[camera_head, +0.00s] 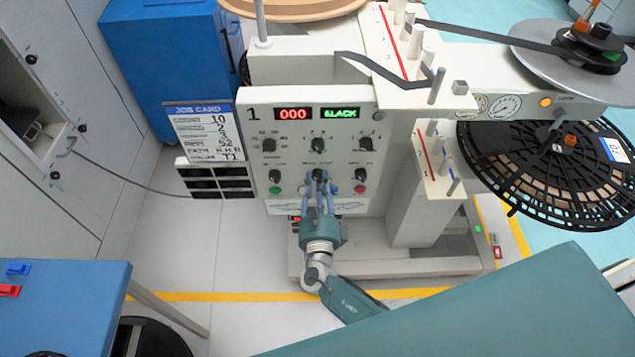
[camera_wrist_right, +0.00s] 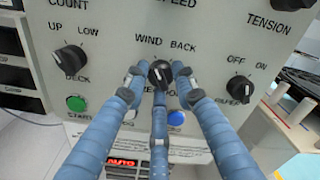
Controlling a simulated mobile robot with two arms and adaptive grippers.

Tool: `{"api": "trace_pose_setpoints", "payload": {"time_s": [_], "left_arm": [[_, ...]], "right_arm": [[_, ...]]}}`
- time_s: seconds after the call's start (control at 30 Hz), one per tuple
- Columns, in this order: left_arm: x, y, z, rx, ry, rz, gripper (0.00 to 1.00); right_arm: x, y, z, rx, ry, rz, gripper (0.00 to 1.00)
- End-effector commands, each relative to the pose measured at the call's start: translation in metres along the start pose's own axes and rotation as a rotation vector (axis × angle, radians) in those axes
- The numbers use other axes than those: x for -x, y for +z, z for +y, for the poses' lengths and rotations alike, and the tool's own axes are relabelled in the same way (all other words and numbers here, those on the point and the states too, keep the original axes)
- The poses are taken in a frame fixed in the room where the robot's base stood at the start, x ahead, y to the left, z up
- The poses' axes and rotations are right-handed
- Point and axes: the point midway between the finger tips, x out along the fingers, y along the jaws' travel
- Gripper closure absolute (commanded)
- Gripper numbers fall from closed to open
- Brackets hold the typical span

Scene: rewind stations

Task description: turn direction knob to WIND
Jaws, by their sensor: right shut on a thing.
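The direction knob (camera_wrist_right: 160,73) is a small black knob on the pale control panel (camera_head: 258,115), under the labels WIND and BACK. My right gripper (camera_head: 319,184) reaches up to it from below. In the right wrist view its blue fingers (camera_wrist_right: 158,80) close around the knob, one at each side and one from below. The fingers cover part of the knob, and I cannot clearly read which label it points to. The label below it is partly hidden by a finger. My left gripper is out of view.
A job card (camera_head: 200,130) hangs left of the panel. A black reel (camera_head: 560,165) stands at right.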

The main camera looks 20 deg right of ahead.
Motion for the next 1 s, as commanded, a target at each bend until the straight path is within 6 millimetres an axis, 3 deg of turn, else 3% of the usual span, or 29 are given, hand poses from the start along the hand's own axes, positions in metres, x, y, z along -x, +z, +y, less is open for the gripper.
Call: {"api": "trace_pose_setpoints", "payload": {"time_s": [0.03,0.1,0.47,0.57,1.0], "left_arm": [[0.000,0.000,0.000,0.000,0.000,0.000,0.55],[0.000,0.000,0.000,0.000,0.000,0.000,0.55],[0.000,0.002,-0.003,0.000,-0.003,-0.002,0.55],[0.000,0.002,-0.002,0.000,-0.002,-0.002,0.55],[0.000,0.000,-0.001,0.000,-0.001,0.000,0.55]], "right_arm": [[0.001,-0.004,0.000,0.010,0.002,0.004,0.70],[0.001,-0.004,0.000,0.008,0.002,0.004,0.56],[0.004,-0.002,0.000,0.003,0.001,0.001,0.55],[0.016,-0.002,0.001,0.002,0.003,0.002,0.55],[0.102,-0.003,0.000,0.003,0.002,0.004,0.55]]}}
